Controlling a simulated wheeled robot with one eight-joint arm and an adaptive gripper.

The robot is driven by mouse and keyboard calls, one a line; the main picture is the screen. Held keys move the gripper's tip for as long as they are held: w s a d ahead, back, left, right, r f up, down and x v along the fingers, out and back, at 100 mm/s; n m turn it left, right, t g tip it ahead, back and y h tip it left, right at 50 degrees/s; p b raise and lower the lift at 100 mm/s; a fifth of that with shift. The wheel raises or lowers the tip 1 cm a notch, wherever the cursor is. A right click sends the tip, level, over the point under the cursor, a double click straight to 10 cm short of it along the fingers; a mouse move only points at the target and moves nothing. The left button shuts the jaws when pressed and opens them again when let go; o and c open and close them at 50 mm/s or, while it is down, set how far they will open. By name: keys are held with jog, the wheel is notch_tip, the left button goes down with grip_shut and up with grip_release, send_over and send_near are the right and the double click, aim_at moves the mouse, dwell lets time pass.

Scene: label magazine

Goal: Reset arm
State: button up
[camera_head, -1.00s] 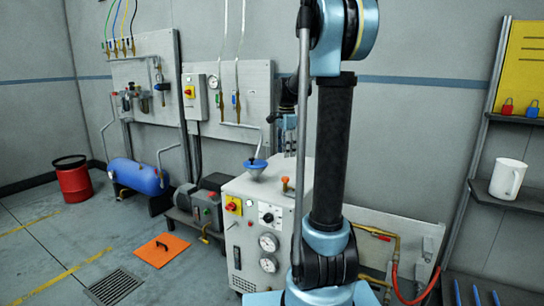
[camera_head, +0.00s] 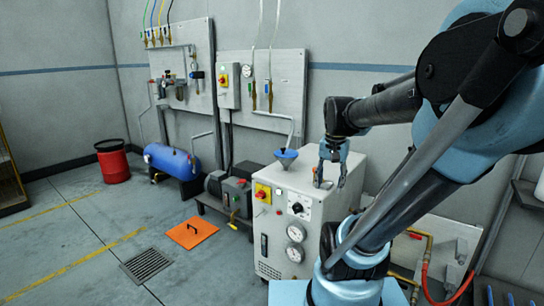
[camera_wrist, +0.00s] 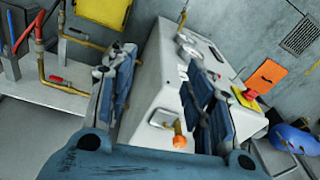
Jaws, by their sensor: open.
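My gripper (camera_head: 331,176) is above the right part of the top of the white machine cabinet (camera_head: 283,226) in the head view. In the wrist view my gripper (camera_wrist: 155,95) has its two blue fingers spread apart, with nothing held between them. The cabinet (camera_wrist: 155,80) lies beyond the fingers. An orange-topped knob (camera_wrist: 179,140) on the cabinet top shows near the right finger's base, apart from it as far as I can tell. My arm rises at the right of the head view and reaches left over the cabinet.
A blue funnel (camera_head: 286,158) stands on the cabinet's top. A blue tank (camera_head: 171,160), a red drum (camera_head: 113,162) and an orange floor plate (camera_head: 193,232) are to the left. A red hose (camera_head: 440,295) runs at the right. The floor at left is open.

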jog(key=s+f+n, duration=0.5)
jog(key=s+f, duration=0.4)
jog(key=s, duration=0.1)
jog(key=shift+f+t, duration=0.35)
jog(key=shift+t, duration=0.05)
